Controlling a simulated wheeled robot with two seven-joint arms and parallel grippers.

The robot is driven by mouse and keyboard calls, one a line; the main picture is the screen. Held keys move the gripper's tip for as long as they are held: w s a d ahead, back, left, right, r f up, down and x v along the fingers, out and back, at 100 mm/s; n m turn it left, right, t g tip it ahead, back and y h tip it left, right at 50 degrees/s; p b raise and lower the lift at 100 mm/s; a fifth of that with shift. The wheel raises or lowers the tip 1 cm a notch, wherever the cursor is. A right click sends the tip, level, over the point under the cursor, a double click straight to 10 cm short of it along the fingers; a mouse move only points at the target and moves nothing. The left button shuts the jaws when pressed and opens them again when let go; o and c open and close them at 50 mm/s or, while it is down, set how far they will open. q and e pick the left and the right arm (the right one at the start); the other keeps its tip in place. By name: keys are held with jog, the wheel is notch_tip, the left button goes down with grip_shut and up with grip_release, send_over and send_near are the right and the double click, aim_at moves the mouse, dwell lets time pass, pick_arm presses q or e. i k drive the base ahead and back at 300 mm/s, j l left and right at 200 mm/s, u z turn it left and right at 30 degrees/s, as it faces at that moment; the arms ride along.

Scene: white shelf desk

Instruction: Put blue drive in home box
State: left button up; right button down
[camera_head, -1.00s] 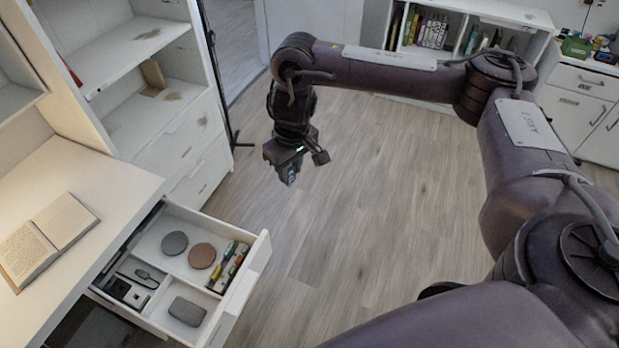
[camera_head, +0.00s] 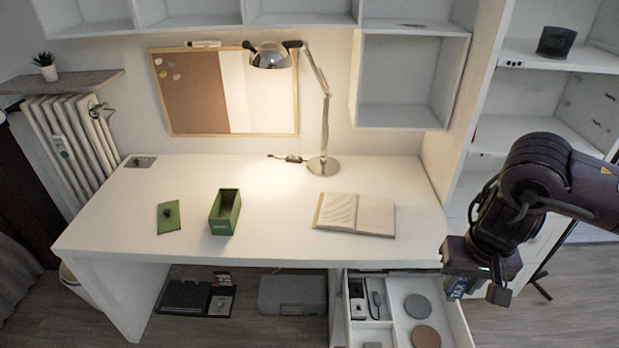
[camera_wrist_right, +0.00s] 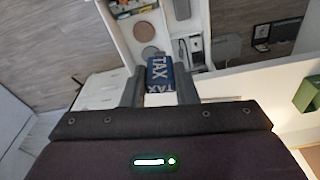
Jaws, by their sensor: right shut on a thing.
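A blue drive marked TAX (camera_wrist_right: 159,72) is held between the fingers of my right gripper (camera_wrist_right: 158,90). In the head view the blue drive (camera_head: 456,287) shows below my right gripper (camera_head: 462,284), which is off the desk's right front corner, over the open drawer's right side. The home box is likely the open green box (camera_head: 225,212) standing on the desk; its small front label is too small to read. A green lid with a dark knob (camera_head: 169,217) lies left of it. The green box also shows at the right of the wrist view (camera_wrist_right: 307,95). My left gripper is not in view.
The open drawer (camera_head: 399,331) holds round discs and small items. An open book (camera_head: 356,214) lies on the desk between the green box and my right gripper. A lamp (camera_head: 323,166) stands behind. The desk front around the box is clear.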

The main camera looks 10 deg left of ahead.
aim_at(226, 211)
jog(key=i+j+u, duration=0.1)
jog(key=u, duration=0.35)
jog(key=i+u, duration=0.25)
jog(key=u, duration=0.15)
jog(key=i+u, duration=0.15)
jog(key=u, duration=0.3)
jog(key=i+u, duration=0.2)
jog(key=u, duration=0.2)
